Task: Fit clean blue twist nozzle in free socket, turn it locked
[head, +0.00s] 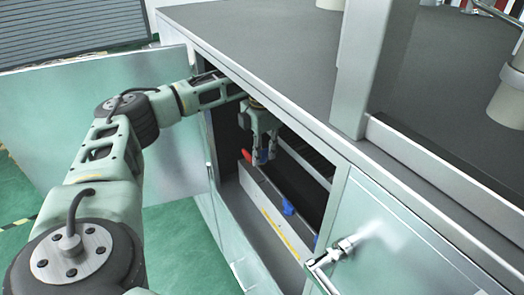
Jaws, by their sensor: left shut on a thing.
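My left gripper (264,158) reaches through the open cabinet door and points down inside the cabinet. It is shut on a small blue piece (263,156), which looks like a blue nozzle and is mostly hidden by the fingers. A red piece (246,154) shows just left of the fingers. Another blue piece (288,207) sits lower on a rail (267,192) inside the cabinet. A small blue bit (315,240) shows at the lower right of the opening. I cannot make out a free socket. My right gripper is not in view.
The open cabinet door (80,125) stands at left, behind my left arm. The grey cabinet top (270,38) overhangs the opening closely. A metal post (366,70) rises from the top. A closed door (390,245) with a metal fitting (338,250) is at lower right.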

